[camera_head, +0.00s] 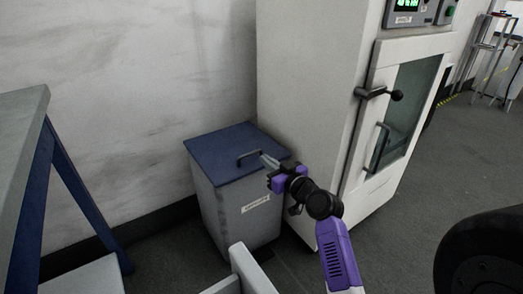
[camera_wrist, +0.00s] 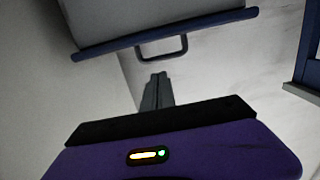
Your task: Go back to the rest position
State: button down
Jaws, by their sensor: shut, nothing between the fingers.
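My gripper (camera_head: 268,161) is at the end of my purple and black arm, over the right part of a grey bin with a blue lid (camera_head: 222,150). The lid looks closed, and its dark handle (camera_head: 248,156) is just left of the fingertips. In the wrist view my gripper (camera_wrist: 156,78) has its two grey fingers together with nothing between them. The handle (camera_wrist: 163,50) shows just beyond the fingertips there, along the blue lid edge (camera_wrist: 215,20).
A tall white cabinet (camera_head: 305,100) with a glass door and dark handles stands right of the bin. A table with blue legs (camera_head: 75,190) is at the left. A pale wall is behind. Grey floor (camera_head: 440,150) lies open at the right.

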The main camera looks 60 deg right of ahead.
jog(key=s+a, duration=0.1)
jog(key=s+f, duration=0.1)
jog(key=shift+s+a+f, duration=0.3)
jog(key=shift+a, duration=0.05)
jog(key=s+a+r+n+y+p, duration=0.1)
jog(key=s+a+r+p, duration=0.25)
jog(key=a+p, duration=0.65)
jog(key=s+a+r+y+p, duration=0.2)
jog(key=a+r+p, duration=0.4)
jog(key=a, duration=0.8)
jog(key=s+a+r+n+y+p, duration=0.2)
jog(key=s+a+r+p, duration=0.5)
jog(key=r, duration=0.4)
jog(key=s+a+r+n+y+p, duration=0.3)
jog(key=s+a+r+y+p, duration=0.1)
jog(key=s+a+r+p, duration=0.3)
notch_tip(320, 180, up, 5)
jog(key=a+p, duration=0.2)
jog(key=shift+s+a+f+p, duration=0.15)
jog(key=shift+s+p, duration=0.05)
jog(key=shift+p, duration=0.2)
